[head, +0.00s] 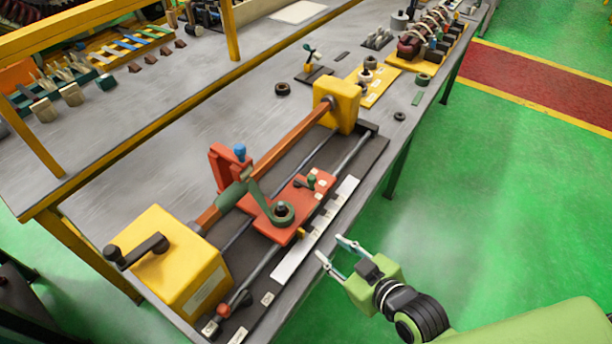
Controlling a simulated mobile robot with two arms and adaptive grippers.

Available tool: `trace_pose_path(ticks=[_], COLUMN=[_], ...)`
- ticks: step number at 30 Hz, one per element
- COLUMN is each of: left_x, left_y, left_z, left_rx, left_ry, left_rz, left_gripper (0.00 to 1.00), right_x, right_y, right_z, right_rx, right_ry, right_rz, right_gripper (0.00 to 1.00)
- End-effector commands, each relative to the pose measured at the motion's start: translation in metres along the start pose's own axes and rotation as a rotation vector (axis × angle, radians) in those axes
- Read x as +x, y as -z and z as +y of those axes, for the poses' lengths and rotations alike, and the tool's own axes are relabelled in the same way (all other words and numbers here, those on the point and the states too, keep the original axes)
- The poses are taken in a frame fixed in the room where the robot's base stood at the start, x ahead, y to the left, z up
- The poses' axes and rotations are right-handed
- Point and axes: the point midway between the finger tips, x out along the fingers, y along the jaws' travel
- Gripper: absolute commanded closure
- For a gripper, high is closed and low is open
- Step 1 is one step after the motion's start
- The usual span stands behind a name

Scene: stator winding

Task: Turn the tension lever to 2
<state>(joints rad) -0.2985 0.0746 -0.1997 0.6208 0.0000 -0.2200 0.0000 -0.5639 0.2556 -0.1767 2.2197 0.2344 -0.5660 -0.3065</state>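A winding machine stands along the table edge, with a red carriage (271,222) on its rails. A small lever with a dark green knob (311,181) sits on the carriage's right part, beside small pale marks; it looks like the tension lever. The marks are too small to read, so I cannot tell its setting. A larger green arm with a ring (282,213) lies on the carriage's front. My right gripper (332,248) is open and empty, below and right of the carriage, apart from it. My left gripper is not in view.
Yellow end blocks (172,264) and (343,100) bound the machine, with an orange bar (287,143) between them. A blue-topped red upright (226,165) rises behind the carriage. A pale strip (315,232) runs along the front. The grey table (145,150) is largely clear behind.

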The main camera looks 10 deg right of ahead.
Motion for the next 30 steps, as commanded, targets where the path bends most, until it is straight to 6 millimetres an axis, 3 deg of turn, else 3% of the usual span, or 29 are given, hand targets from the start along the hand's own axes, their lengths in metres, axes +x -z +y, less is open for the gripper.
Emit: trace_pose_path(ticks=[6,12,19,23,30], left_x=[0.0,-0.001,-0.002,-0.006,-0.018], left_y=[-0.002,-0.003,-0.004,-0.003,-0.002], left_z=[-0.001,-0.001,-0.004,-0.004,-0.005], left_rx=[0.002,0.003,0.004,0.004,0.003], left_ry=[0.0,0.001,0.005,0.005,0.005], left_rz=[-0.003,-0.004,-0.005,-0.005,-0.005], left_gripper=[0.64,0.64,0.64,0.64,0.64], right_x=[0.003,-0.007,-0.013,-0.004,0.036], right_y=[0.031,0.057,0.068,0.076,0.101], right_z=[0.012,0.029,0.04,0.043,0.049], right_rx=[-0.057,-0.101,-0.116,-0.117,-0.116], right_ry=[-0.045,-0.124,-0.171,-0.174,-0.173], right_rz=[0.213,0.409,0.49,0.494,0.496], right_gripper=[0.67,0.67,0.67,0.67,0.67])
